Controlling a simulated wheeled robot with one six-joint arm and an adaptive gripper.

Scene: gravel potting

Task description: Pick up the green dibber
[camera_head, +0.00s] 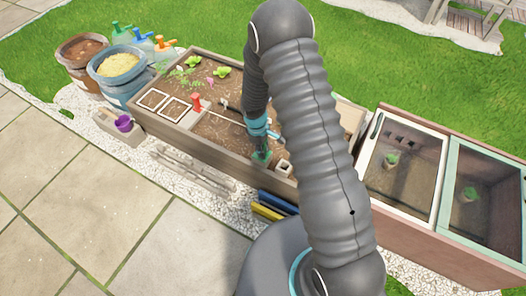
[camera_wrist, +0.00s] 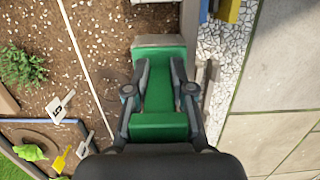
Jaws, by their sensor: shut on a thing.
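My gripper (camera_head: 261,146) reaches down over the front edge of the wooden planting bed. In the wrist view my gripper (camera_wrist: 161,78) has its two fingers closed against the sides of the green dibber (camera_wrist: 160,98). The dibber shows as a broad green block with a narrower green part between the fingers. In the head view only a small green part of the dibber (camera_head: 261,158) shows below the fingers. Its lower end is hidden, so I cannot tell whether it touches the bed. A grey-brown block edge (camera_wrist: 160,41) shows just beyond it.
A small pale block (camera_head: 284,168) stands close on the right. The soil bed (camera_head: 215,130) holds seedlings, white frames and a red-handled tool (camera_head: 196,103). Glazed cold frames (camera_head: 405,165) stand at right. Blue and yellow bars (camera_head: 272,206) lie by the bed's front.

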